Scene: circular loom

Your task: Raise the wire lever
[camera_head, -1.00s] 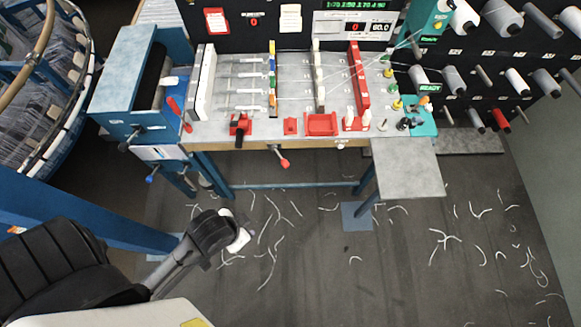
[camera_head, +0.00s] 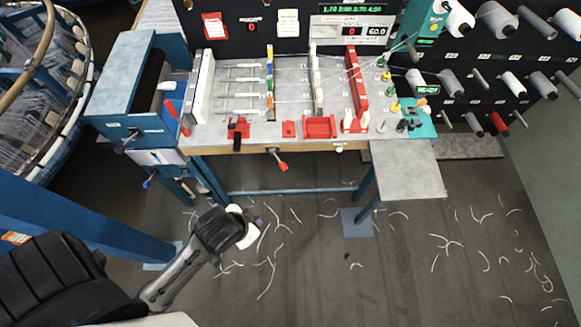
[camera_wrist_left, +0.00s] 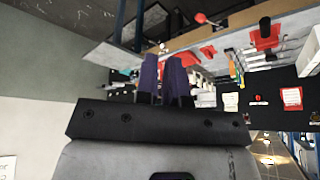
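No lever in view carries a readable wire label. A lever with a red tip (camera_head: 281,166) hangs below the bench's front edge; it also shows in the left wrist view (camera_wrist_left: 201,18). A black-handled lever on a red mount (camera_head: 237,134) sits on the bench front, and a red-handled lever (camera_head: 172,108) stands at the bench's left. My left arm ends in front of the bench, below and left of the red-tipped lever. In the left wrist view my left gripper (camera_wrist_left: 164,62) has its dark fingers apart with nothing between them. My right gripper is out of view.
The bench (camera_head: 215,133) has a grey side shelf (camera_head: 408,168) at its right. A blue frame beam (camera_head: 85,220) and the round loom (camera_head: 75,110) stand at the left. A rack of spools (camera_head: 497,17) is at the right. The floor before the bench is open, with scattered thread scraps.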

